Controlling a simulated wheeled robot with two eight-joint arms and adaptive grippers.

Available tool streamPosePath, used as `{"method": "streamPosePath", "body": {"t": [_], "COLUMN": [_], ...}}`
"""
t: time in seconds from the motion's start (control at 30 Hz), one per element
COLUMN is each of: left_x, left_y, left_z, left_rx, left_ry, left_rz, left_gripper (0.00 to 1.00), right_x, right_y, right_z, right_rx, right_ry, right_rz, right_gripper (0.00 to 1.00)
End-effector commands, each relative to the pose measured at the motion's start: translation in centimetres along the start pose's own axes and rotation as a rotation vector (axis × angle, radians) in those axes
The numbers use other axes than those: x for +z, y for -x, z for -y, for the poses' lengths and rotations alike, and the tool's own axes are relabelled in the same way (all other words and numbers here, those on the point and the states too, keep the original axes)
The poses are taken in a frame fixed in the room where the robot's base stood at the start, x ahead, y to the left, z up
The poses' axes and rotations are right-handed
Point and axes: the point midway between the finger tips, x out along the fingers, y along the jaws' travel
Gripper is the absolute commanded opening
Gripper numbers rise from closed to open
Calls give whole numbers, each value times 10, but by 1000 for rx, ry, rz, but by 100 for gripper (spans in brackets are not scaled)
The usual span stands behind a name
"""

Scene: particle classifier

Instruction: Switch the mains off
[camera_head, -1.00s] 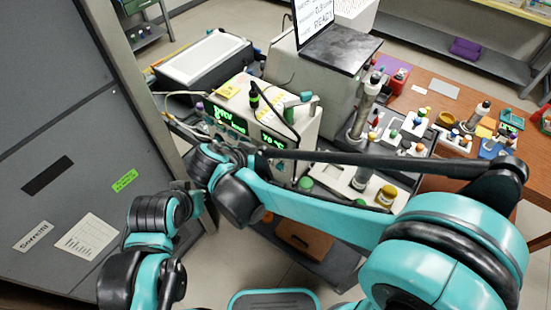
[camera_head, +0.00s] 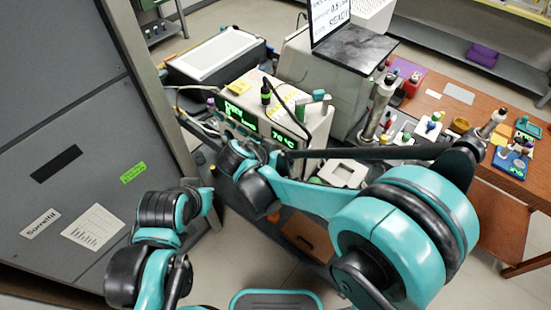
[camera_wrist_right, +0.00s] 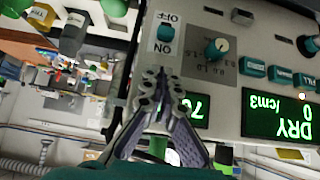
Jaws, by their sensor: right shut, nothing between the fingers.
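The mains switch (camera_wrist_right: 166,33) is a small teal rocker on a white plate, with OFF and ON labels that appear upside down in the right wrist view. It sits on the grey front panel of the instrument (camera_wrist_right: 228,75), which also shows in the head view (camera_head: 318,122). My right gripper (camera_wrist_right: 161,75) is shut and empty, its fingertips just below the ON label in the picture. Contact with the panel cannot be judged. In the head view my right wrist hides its fingers. My left arm ends near the grey cabinet; its fingers cannot be made out.
A knob (camera_wrist_right: 216,48), several teal buttons and lit green displays (camera_wrist_right: 280,114) are near the switch. The grey cabinet (camera_head: 65,110) stands close at left. A wooden table (camera_head: 497,200) with tools and vials is at right.

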Motion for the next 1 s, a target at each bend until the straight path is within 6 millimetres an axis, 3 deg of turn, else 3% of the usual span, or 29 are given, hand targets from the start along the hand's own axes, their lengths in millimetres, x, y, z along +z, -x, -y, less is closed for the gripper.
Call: {"method": "streamPosePath", "body": {"t": [0.1, 0.3, 0.8, 1.0], "left_x": [5, 9, 10, 20], "left_y": [-7, -13, -14, -29], "left_z": [0, 0, 0, 0], "left_rx": [0, 0, 0, 0], "left_ry": [0, 0, 0, 0], "left_rz": [0, 0, 0, 0], "left_gripper": [0, 0, 0, 0], "right_x": [5, 24, 29, 43], "right_y": [-24, -40, -45, -59], "right_z": [0, 0, 0, 0], "right_rx": [0, -1, 0, 0], "right_ry": [0, 1, 0, 0], "right_rz": [0, 0, 0, 0], "right_gripper": [0, 0, 0, 0]}}
